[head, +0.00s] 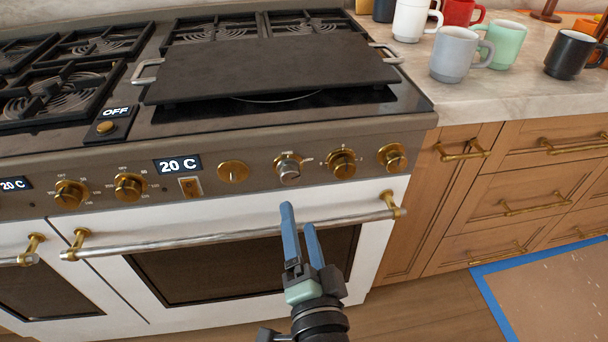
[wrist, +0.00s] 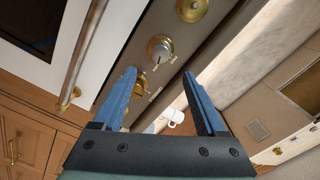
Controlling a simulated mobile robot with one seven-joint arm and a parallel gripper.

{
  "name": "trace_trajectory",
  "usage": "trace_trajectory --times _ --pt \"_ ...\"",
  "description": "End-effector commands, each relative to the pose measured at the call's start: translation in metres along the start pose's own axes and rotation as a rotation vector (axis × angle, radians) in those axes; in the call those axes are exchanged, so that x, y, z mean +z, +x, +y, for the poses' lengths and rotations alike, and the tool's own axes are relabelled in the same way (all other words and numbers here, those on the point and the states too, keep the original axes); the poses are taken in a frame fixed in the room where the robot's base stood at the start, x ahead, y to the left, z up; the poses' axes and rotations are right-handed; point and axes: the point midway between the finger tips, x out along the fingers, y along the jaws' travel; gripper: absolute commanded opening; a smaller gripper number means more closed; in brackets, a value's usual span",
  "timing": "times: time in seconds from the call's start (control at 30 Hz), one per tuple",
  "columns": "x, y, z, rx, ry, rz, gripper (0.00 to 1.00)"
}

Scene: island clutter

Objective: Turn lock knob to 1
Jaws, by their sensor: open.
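A silver knob (head: 289,168) with a brass base sits on the oven's control panel, between brass knobs. It differs in colour from the others, and I take it as the lock knob; its marks are too small to read. In the wrist view the silver knob (wrist: 160,48) shows just beyond the fingertips, with a dark pointer line on its face. My gripper (head: 298,217) is open and empty, its blue fingers pointing up at the panel from below and in front of the oven handle. The gripper (wrist: 159,74) is apart from the knob.
A brass knob (head: 342,162) is close on the right and another brass knob (head: 233,172) on the left. The oven handle (head: 230,236) runs below the panel. A dark griddle (head: 270,68) lies on the stove top. Mugs (head: 455,54) stand on the right counter.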

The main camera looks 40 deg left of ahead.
Motion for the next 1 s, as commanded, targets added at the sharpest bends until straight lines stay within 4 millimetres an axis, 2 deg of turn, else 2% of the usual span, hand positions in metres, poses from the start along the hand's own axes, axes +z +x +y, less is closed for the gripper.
trace_trajectory --times 0.1,0.3,0.9,1.0 --pt "0.001 -0.019 0.001 0.002 0.001 0.001 0.74" --pt "0.0 -0.035 0.0 0.001 0.0 0.0 0.74" --pt "-0.001 -0.035 -0.001 -0.001 -0.003 0.001 0.74" --pt "-0.017 -0.03 -0.007 0.002 -0.064 0.028 0.74"
